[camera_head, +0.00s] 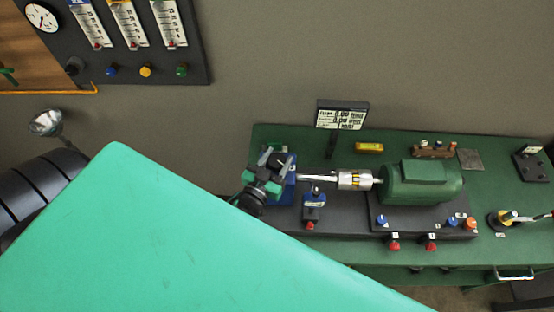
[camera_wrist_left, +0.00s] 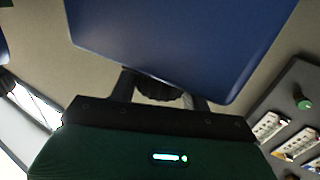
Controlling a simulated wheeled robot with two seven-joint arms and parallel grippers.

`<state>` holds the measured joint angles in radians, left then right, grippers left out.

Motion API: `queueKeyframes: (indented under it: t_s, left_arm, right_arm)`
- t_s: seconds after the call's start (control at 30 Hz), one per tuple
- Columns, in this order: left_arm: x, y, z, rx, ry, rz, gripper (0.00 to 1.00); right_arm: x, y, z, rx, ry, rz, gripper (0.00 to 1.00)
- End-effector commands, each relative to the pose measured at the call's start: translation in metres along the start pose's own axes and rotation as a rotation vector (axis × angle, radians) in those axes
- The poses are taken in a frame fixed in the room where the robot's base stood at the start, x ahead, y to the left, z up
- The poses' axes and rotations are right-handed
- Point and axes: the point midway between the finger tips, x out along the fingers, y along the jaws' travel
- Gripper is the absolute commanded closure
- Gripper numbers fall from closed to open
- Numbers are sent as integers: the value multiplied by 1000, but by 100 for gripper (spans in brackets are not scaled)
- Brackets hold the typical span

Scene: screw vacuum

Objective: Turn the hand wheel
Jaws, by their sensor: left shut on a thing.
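My left gripper (camera_head: 266,176), green and black, is at the left end of the machine on the green bench, against a blue housing (camera_head: 290,188). In the left wrist view, the two dark fingers (camera_wrist_left: 162,95) are closed on either side of a dark, ridged round part, which looks like the hand wheel (camera_wrist_left: 160,86). A large blue panel (camera_wrist_left: 180,35) lies just beyond it. In the head view the wheel is mostly hidden by the gripper, so its turn angle cannot be told. My right gripper is not in view.
A silver coupling (camera_head: 355,180) and shaft join the housing to a green motor (camera_head: 422,182). Red knobs (camera_head: 393,241) line the front of the base. A small display (camera_head: 341,115) stands behind. A gauge panel (camera_head: 195,60) is on the wall. The lower left is blocked from sight.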

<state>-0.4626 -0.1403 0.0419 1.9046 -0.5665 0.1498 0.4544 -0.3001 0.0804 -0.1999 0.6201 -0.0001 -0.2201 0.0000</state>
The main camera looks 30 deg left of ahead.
Motion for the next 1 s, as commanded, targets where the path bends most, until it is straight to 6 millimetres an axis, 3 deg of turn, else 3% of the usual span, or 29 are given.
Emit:
queueKeyframes:
  t_s: [0.47, 0.5, 0.6, 1.0]
  left_arm:
    - [1, 0, -2, 1, 6, -10, 75]
    - [1, 0, -2, 1, 6, -10, 49]
    - [1, 0, -2, 1, 5, -10, 31]
    - [-6, 0, 1, 1, 1, -9, 31]
  right_arm:
    - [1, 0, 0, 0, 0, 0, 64]
    - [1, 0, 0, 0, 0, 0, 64]
    - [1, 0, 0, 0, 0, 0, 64]
    - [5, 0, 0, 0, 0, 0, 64]
